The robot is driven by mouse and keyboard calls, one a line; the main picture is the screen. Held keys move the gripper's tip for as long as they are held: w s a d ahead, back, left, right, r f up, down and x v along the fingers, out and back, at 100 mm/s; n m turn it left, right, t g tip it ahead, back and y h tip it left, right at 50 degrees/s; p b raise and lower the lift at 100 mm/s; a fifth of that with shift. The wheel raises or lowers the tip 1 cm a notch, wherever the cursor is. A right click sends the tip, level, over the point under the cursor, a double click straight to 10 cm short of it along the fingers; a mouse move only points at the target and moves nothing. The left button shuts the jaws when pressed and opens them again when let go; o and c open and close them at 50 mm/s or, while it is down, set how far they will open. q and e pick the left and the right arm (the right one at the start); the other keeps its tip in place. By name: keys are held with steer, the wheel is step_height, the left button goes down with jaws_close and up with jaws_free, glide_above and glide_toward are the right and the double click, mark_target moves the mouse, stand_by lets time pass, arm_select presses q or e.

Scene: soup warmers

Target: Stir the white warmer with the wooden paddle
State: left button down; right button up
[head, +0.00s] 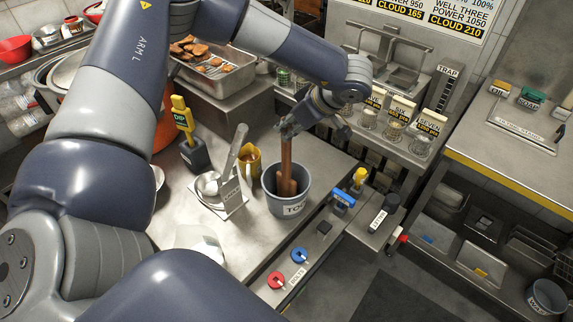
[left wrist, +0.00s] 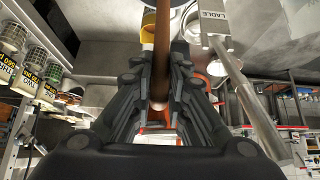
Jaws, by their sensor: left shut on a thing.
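My left gripper (head: 290,128) is shut on the upper end of a brown wooden handle, which looks like the wooden paddle (head: 286,156). The paddle stands nearly upright, its lower end inside a grey bucket (head: 290,208) lettered "TO…", the rest hidden. A second wooden piece (head: 289,187) shows inside the bucket beside it. In the left wrist view the brown handle (left wrist: 161,60) runs between the fingers of my left gripper (left wrist: 160,105). I cannot pick out the white warmer with certainty. My right gripper is not in view.
Blue and red knobs (head: 299,255) line the counter's front edge. A food tray (head: 215,70) sits behind.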

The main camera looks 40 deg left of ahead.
arm_select(q)
steer(key=shift+r+p, duration=2.5)
steer(key=shift+r, duration=0.8)
